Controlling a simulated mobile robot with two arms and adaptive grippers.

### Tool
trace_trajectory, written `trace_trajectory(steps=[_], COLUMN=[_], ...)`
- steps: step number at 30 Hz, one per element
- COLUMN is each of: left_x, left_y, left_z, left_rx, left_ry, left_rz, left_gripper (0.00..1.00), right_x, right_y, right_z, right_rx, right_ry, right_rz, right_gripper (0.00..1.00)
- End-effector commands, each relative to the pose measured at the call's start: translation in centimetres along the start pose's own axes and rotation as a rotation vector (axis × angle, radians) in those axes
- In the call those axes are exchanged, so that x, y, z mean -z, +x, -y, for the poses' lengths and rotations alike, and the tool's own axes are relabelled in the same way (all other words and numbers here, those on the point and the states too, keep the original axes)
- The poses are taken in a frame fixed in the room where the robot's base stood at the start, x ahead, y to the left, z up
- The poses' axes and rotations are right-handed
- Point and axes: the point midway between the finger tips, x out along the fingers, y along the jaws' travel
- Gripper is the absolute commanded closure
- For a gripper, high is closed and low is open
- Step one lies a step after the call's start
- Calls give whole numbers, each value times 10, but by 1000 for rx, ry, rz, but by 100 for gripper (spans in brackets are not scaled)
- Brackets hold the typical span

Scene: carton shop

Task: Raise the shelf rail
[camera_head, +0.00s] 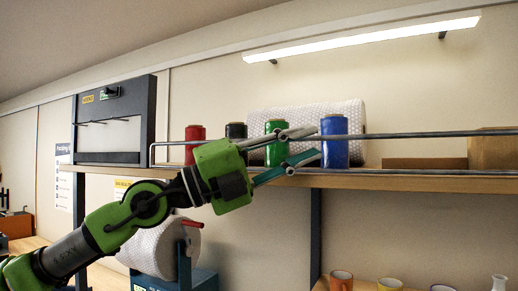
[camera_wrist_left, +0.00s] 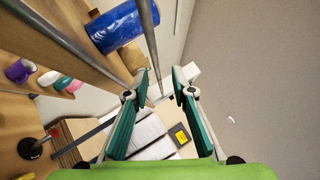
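The shelf rail (camera_head: 420,135) is a thin grey metal bar along the front of the wooden shelf, in front of the spools. A second, lower bar (camera_head: 420,173) runs along the shelf's front edge. My left gripper (camera_head: 312,146) is open at the rail, its fingers pointing right, one above the other. In the left wrist view the left gripper (camera_wrist_left: 160,84) has its fingertips apart, and a rail bar (camera_wrist_left: 148,35) runs down towards the gap between them. I cannot tell whether either finger touches it. My right gripper is not in view.
Red (camera_head: 194,142), black, green (camera_head: 276,142) and blue (camera_head: 334,140) spools stand on the shelf (camera_head: 400,182), close behind the rail. A bubble-wrap roll (camera_head: 355,112) lies behind them. Cartons (camera_head: 492,150) stand at right. Cups (camera_head: 341,280) stand below.

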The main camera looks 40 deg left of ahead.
Motion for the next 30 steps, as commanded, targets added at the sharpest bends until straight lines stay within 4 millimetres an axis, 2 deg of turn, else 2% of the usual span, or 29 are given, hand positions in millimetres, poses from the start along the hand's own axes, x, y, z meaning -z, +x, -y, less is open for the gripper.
trace_trajectory(steps=[20, 30], left_x=[2, -1], left_y=[-15, -34], left_z=[2, 4], left_rx=[2, 2], left_ry=[3, 4], left_rz=[-3, 1], left_gripper=[77, 77], right_x=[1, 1], right_y=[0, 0], right_z=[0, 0], right_rx=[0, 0], right_ry=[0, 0], right_rz=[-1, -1], right_gripper=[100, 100])
